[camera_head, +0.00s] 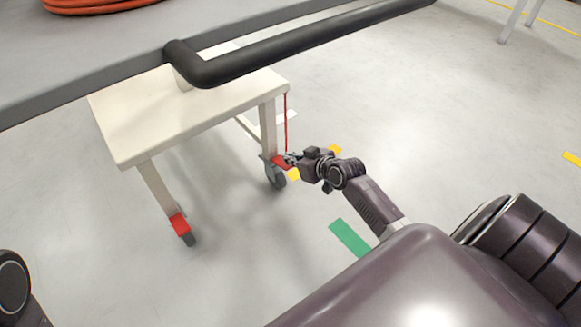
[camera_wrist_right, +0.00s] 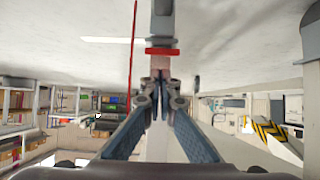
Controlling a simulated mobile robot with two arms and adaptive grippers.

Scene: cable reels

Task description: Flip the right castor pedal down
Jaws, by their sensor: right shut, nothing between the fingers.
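The right castor (camera_head: 277,175) sits under the right front leg of a cart. In the right wrist view the red pedal (camera_wrist_right: 162,51) is a short bar just past the fingertips. My right gripper (camera_wrist_right: 161,100) is shut and empty, its tips at or very close to the pedal; I cannot tell whether they touch. The pedal's tilt is unclear. The left castor has a red pedal (camera_head: 179,223) too. My left gripper is out of view.
The cart has a cream lower shelf (camera_head: 150,120) and a black handle (camera_head: 300,50) overhanging the front. A thin red upright line (camera_head: 286,120) is close to the right leg. Yellow and green floor marks (camera_head: 350,238) lie nearby.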

